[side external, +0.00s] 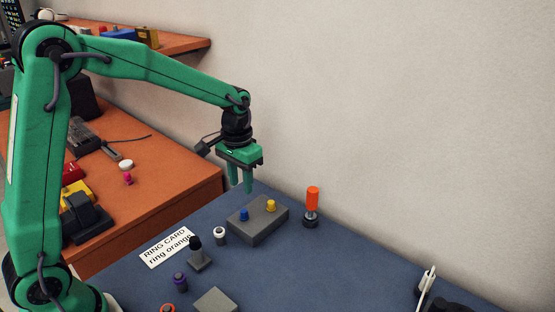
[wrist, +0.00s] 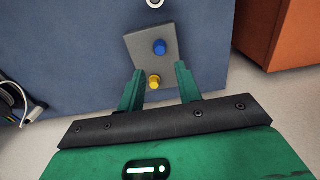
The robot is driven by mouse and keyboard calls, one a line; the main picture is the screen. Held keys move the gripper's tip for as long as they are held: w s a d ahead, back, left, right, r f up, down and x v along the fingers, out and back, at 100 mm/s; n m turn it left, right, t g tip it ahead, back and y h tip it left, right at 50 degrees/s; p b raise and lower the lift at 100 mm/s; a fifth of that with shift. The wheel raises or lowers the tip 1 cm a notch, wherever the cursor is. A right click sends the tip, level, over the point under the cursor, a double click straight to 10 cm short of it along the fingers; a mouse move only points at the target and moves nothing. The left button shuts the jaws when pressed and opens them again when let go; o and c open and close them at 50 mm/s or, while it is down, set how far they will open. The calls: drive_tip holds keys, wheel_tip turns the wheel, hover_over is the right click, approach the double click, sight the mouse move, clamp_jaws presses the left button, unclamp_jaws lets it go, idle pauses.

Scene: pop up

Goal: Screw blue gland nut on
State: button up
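The blue nut (side external: 244,214) sits on top of a grey block (side external: 263,228) on the blue table, at the block's left end. It also shows in the wrist view (wrist: 160,47). A yellow nut-like piece (side external: 271,204) sits on the same block to its right, and in the wrist view (wrist: 154,82) it lies nearer my gripper, roughly between the fingers. My gripper (side external: 240,188) points down above the block, clear of both pieces. Its two green fingers are apart with nothing between them, as the wrist view (wrist: 159,68) also shows. Any thread under the blue nut is hidden.
An orange-topped post (side external: 312,202) stands right of the block. A white-ringed post (side external: 219,236), black-topped post (side external: 197,253), purple-topped piece (side external: 180,282) and second grey block (side external: 215,301) stand in front. A card reading "RING CARD ring orange" (side external: 165,246) lies left. The wall is behind.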

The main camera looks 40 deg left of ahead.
drive_tip(key=shift+w+f, duration=0.1)
drive_tip(key=shift+f, duration=0.2)
